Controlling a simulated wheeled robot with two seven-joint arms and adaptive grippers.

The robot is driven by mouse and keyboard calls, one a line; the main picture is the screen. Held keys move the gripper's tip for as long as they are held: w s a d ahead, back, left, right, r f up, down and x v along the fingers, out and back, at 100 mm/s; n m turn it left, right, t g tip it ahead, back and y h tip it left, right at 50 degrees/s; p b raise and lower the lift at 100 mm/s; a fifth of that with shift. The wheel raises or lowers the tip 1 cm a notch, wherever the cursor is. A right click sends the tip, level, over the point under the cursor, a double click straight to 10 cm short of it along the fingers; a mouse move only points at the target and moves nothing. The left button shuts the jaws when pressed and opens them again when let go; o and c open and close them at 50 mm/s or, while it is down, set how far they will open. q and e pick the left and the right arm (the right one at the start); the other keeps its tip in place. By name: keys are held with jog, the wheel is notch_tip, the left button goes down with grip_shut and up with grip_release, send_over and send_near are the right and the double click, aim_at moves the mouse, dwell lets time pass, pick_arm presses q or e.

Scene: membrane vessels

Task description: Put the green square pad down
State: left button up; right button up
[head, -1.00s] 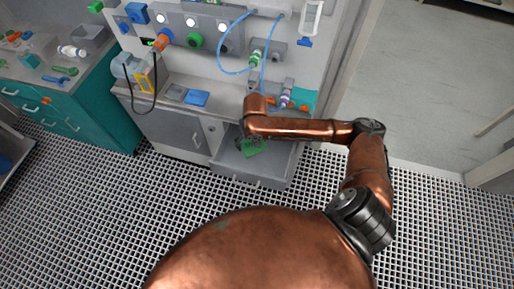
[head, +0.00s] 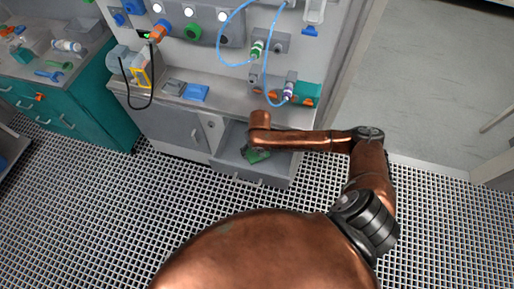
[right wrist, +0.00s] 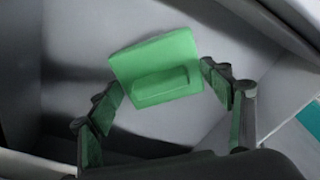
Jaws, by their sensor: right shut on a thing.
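The green square pad (right wrist: 158,70) has a raised bar across its face. In the right wrist view it sits between the two fingertips of my right gripper (right wrist: 160,80), which meet its left and right edges. It is inside an open grey drawer (right wrist: 95,30). I cannot tell whether it touches the drawer floor. In the head view the pad (head: 257,156) shows just below my right arm, in the drawer (head: 228,160); the fingers are hidden there. My left gripper is not in view.
The drawer belongs to a grey bench (head: 165,125) with a blue pad (head: 195,92) on its top. Blue tubes (head: 222,45) hang from the panel above. A teal cabinet (head: 85,115) stands at the left. The grated floor (head: 90,220) in front is clear.

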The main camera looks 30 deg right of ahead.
jog(key=shift+w+d+f+b, duration=0.45)
jog(key=shift+w+d+f, duration=0.1)
jog(key=shift+d+f, duration=0.15)
jog(key=shift+c, duration=0.4)
jog(key=shift+r, duration=0.1)
jog(key=o, duration=1.2)
jog(key=shift+o, duration=0.2)
notch_tip(320, 180, up, 12)
jog(key=s+p, duration=0.1)
jog(key=p, duration=0.3)
jog(key=shift+s, duration=0.2)
jog(key=shift+a, duration=0.1)
